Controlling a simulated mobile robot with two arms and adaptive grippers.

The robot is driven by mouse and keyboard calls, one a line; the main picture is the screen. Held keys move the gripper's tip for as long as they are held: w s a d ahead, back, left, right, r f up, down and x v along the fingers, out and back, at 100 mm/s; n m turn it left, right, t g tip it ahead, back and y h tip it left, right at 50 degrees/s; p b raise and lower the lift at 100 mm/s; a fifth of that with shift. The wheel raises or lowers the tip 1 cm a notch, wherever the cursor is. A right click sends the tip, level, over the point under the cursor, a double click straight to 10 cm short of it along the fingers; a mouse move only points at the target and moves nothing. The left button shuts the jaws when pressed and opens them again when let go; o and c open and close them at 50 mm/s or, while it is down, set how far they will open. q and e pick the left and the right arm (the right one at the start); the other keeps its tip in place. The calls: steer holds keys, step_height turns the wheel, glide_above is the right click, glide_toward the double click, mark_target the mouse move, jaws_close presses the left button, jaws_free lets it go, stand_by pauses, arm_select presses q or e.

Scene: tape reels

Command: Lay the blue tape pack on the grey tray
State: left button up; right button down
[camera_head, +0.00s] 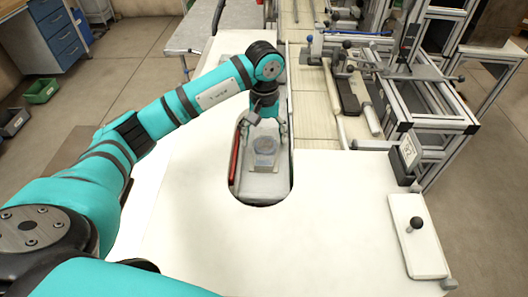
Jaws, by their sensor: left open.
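My left gripper (266,126) points down over the far part of a rounded recess in the white table. It is open, with its fingers at either side of a pale bluish-grey round piece (265,146), which may be the blue tape pack. The piece rests on or just above a small light-grey block (264,162); whether the fingers touch it is unclear. A light-grey surface (262,187) fills the recess and may be the grey tray; I cannot tell for certain. My right gripper is not in view.
A red strip (235,158) lines the recess's left side. The white table (340,230) is clear in front and to the right. A white plate with a black knob (416,223) is at its right edge. Metal-framed machinery (425,105) stands behind on the right.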

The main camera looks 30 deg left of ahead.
arm_select(q)
steer(key=shift+r, duration=1.55)
